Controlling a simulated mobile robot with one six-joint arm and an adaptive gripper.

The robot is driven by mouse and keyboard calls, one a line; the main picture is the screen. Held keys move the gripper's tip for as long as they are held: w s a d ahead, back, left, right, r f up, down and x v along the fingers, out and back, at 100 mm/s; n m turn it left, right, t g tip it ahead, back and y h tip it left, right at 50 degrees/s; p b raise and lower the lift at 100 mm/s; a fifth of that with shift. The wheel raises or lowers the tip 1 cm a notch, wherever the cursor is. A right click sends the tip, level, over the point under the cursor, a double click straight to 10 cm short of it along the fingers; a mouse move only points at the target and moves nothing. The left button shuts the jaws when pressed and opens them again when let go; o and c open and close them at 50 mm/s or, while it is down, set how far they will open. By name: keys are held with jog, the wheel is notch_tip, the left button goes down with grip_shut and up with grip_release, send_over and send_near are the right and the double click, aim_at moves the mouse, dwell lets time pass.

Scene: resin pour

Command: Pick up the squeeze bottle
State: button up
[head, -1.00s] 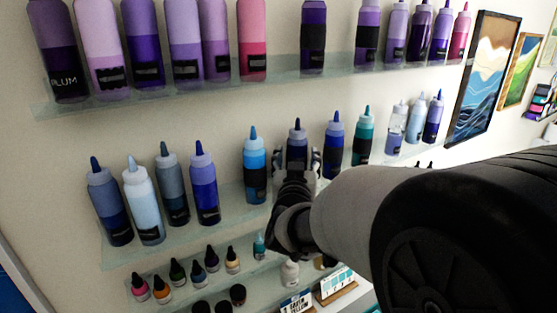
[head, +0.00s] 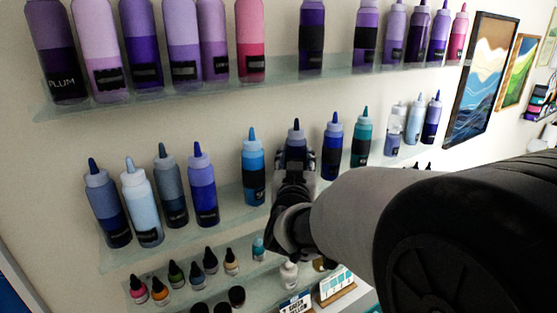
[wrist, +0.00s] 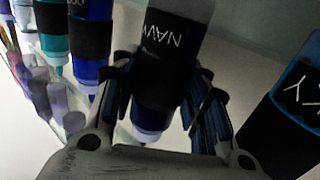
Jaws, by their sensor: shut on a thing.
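The squeeze bottle (head: 296,136) with the dark navy nozzle stands upright in the middle shelf row, between a bright blue bottle and a royal blue one. In the wrist view it appears upside down, with a dark label reading NAVY (wrist: 163,35). My gripper (head: 295,163) is shut on this bottle, its fingers on both sides of the body. In the wrist view the gripper (wrist: 165,105) also has a finger on each side of it. The bottle's lower part is hidden behind my gripper in the head view, so I cannot tell whether it touches the shelf.
A bright blue bottle (head: 253,165) stands close on the left; royal blue (head: 332,150) and teal (head: 362,138) bottles stand close on the right. A shelf of purple and pink bottles (head: 183,40) is above. Small bottles (head: 210,260) sit on a lower shelf.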

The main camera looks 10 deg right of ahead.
aim_at(300, 135)
jog(key=r, duration=0.4)
jog(key=s+r, duration=0.1)
jog(key=r, duration=0.2)
jog(key=shift+d, duration=0.25)
jog(key=s+d+b, duration=0.2)
jog(key=s+d, duration=0.1)
jog(key=s, duration=0.5)
jog(key=s+d+b, duration=0.1)
jog(key=s+d, duration=0.3)
jog(key=s, duration=0.5)
jog(key=shift+s+b, duration=0.25)
jog(key=shift+b, duration=0.15)
jog(key=shift+f, duration=0.1)
